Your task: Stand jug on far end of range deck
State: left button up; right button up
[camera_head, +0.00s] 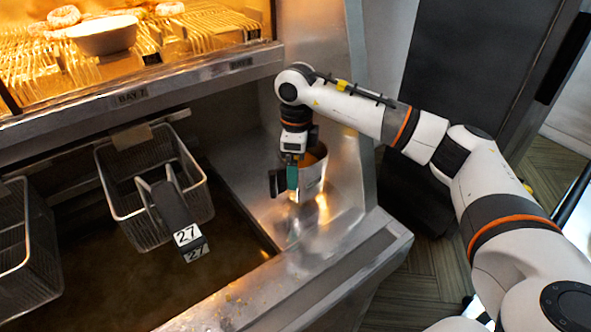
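The jug (314,174) is a shiny metal vessel with an orange-lit inside. It appears upright on the steel range deck (262,205), at the deck's right end near the side wall. My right gripper (284,182) points down at the jug's left side, with a dark finger and a teal one showing. The fingers overlap the jug's near-left edge, so I cannot tell whether they grip a handle or are apart from it. My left gripper is not in view.
A wire fry basket (118,205) with a handle tagged 27 hangs in the dark oil vat (120,290). Another basket (40,240) is at the left edge. A lit warming shelf (190,62) with a bowl (103,42) overhangs the vat.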

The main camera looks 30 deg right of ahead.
notch_tip(320, 180, down, 3)
jog(key=shift+r, duration=0.1)
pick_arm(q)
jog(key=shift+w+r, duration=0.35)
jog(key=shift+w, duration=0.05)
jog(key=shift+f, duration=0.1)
pick_arm(e)
jog(key=o, duration=1.1)
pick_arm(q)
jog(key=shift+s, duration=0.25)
pick_arm(e)
jog(key=shift+o, duration=0.2)
